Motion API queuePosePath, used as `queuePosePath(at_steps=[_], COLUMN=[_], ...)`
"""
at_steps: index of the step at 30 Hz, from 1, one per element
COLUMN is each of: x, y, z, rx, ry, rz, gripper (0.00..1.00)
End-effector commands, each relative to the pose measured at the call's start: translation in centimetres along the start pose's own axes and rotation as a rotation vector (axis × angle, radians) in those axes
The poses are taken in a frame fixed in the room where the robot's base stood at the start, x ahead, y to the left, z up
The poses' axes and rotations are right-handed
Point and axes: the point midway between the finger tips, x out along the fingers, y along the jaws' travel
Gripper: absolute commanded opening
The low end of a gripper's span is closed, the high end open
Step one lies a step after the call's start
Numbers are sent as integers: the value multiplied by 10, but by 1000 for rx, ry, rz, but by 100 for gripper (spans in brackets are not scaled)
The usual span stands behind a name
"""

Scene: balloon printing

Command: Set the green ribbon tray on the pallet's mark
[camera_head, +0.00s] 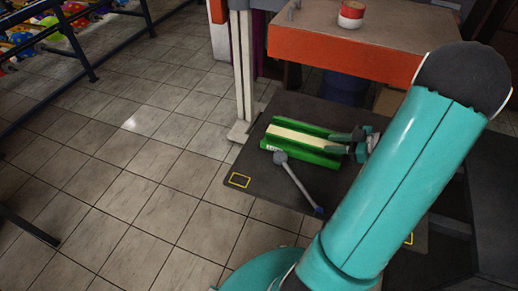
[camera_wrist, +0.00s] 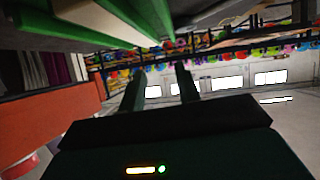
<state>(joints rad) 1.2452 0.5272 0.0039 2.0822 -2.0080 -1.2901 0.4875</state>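The green ribbon tray (camera_head: 315,157) lies on the dark pallet (camera_head: 262,190), a cream strip (camera_head: 293,137) along its middle. Its long side runs left to right in the head view. In the wrist view the tray (camera_wrist: 154,16) fills the top edge, partly cut off. My gripper (camera_head: 345,144) is at the tray's right end. In the wrist view its two fingers (camera_wrist: 160,80) stand apart, with nothing seen between them. I cannot tell if they touch the tray. A yellow outlined mark (camera_head: 239,181) is at the pallet's left corner, clear of the tray.
A second yellow mark (camera_head: 409,240) shows partly behind my arm. An orange-edged table (camera_head: 330,52) with a red and white can (camera_head: 351,14) stands behind the pallet. A white post (camera_head: 243,75) rises at the pallet's back left.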

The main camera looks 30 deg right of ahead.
Motion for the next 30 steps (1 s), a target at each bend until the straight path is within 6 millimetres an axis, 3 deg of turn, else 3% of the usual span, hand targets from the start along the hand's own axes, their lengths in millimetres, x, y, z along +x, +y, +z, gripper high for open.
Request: queuePosePath(at_steps=[6, 8, 11, 14, 17, 21, 23, 30], x=[42, 49, 55, 56, 54, 51, 50, 52], y=[56, 66, 70, 58, 31, -28, -60, -212], z=[-94, -125, -175, -217, -250, -276, -281, -273], rx=[-175, -205, -221, -193, -126, 19, 91, 355], ry=[-157, -197, -250, -291, -326, -375, -399, -527], rz=[311, 416, 575, 709, 806, 859, 847, 604], gripper=[33, 33, 33, 33, 33, 33, 33, 33])
